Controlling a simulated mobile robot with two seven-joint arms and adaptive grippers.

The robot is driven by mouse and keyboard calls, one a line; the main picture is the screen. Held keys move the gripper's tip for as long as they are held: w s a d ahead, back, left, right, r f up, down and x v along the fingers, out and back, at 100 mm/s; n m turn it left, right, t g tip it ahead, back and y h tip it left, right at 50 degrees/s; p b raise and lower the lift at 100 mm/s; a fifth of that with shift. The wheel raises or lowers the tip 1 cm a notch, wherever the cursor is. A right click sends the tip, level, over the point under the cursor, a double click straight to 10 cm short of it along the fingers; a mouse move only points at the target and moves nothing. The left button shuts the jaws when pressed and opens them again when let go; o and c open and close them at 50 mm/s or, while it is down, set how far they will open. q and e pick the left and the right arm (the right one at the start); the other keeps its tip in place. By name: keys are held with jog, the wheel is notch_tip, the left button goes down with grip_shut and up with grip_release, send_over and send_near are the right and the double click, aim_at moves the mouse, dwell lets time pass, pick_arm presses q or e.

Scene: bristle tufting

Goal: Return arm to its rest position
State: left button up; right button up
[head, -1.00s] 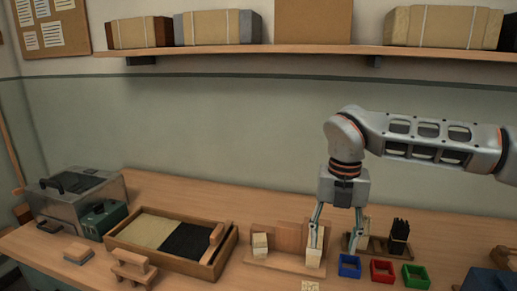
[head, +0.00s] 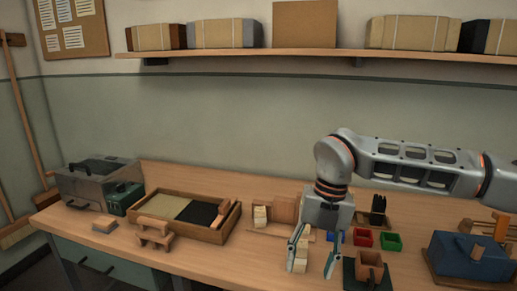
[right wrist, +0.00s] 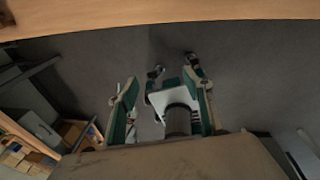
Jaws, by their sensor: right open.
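My right gripper (head: 313,262) hangs from the right arm (head: 400,165), which comes in from the right in the head view. Its two fingers are spread apart with nothing between them that I can see held. In the head view it overlaps a pale block (head: 301,262) on the workbench (head: 215,262). In the right wrist view the open fingers (right wrist: 164,105) are over grey floor, with a wooden edge (right wrist: 150,22) across the top. My left gripper is not in view.
A wooden tray (head: 165,232) with tan and black bristle sections lies left of the gripper. Blue, red (head: 363,238) and green (head: 391,241) bins sit to its right.

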jog(key=s+a+f+n+g+y, duration=0.2)
jog(key=s+a+y, duration=0.1)
jog(key=s+a, duration=0.4)
jog(key=s+a+f+n+g+y, duration=0.15)
jog(key=s+a+y, duration=0.25)
jog(key=a, duration=0.6)
jog(key=s+a+r+m+g+y, duration=0.1)
jog(key=s+a+r+m+y, duration=0.3)
jog(key=a+r+y, duration=0.5)
jog(key=w+d+f+m+t+y+p, duration=0.1)
jog(key=w+d+m+t+y, duration=0.1)
jog(key=w+d+m+t, duration=0.25)
jog(key=w+d+f+m+t+y, duration=0.1)
jog(key=w+m+t+y, duration=0.15)
jog(key=m+t, duration=0.4)
jog(key=w+d+f+m+t+h, duration=0.2)
jog(key=d+f+m+t+h, duration=0.3)
jog(key=d+f+m, duration=0.15)
jog(key=w+d+f+m+t+h, duration=0.3)
jog(key=d+f+m+t+h, duration=0.2)
jog(key=f+t, duration=0.15)
jog(key=s+d+f+m+g+h, duration=0.3)
jog(key=s+d+f+h, duration=0.2)
jog(key=s+d+f, duration=0.3)
jog(key=s+d+f+m+g+h, duration=0.3)
jog(key=s+d+f, duration=0.6)
jog(key=f, duration=0.8)
jog(key=shift+d+f+m+g+h+p, duration=0.3)
jog(key=shift+d+m+h+p, duration=0.15)
jog(key=shift+h, duration=0.4)
